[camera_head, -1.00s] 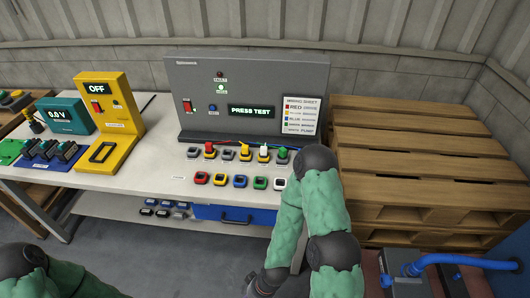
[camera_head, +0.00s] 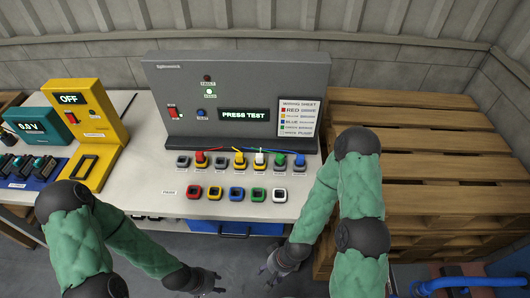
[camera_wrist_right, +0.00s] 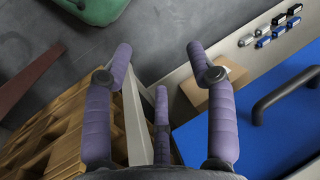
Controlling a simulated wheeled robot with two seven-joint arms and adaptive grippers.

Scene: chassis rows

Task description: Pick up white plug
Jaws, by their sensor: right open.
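The white plug (camera_head: 260,157) stands upright in the back row of sockets on the workbench, in a yellow-rimmed socket, between the yellow plug (camera_head: 239,158) and the green plug (camera_head: 280,158). A red plug (camera_head: 201,157) stands further left. My right gripper (camera_head: 275,270) is low in front of the bench's front edge, well below and apart from the white plug. In the right wrist view (camera_wrist_right: 162,75) its fingers are spread and empty. My left gripper (camera_head: 213,283) is also low in front of the bench, left of the right one, its fingers seemingly apart and empty.
A front row of coloured sockets (camera_head: 236,194) lies nearer the bench edge. The grey test panel (camera_head: 165,85) reads PRESS TEST behind the plugs. A yellow OFF unit (camera_head: 88,125) stands left. Wooden pallets (camera_head: 420,130) are stacked right. A blue drawer (camera_wrist_right: 245,125) is under the bench.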

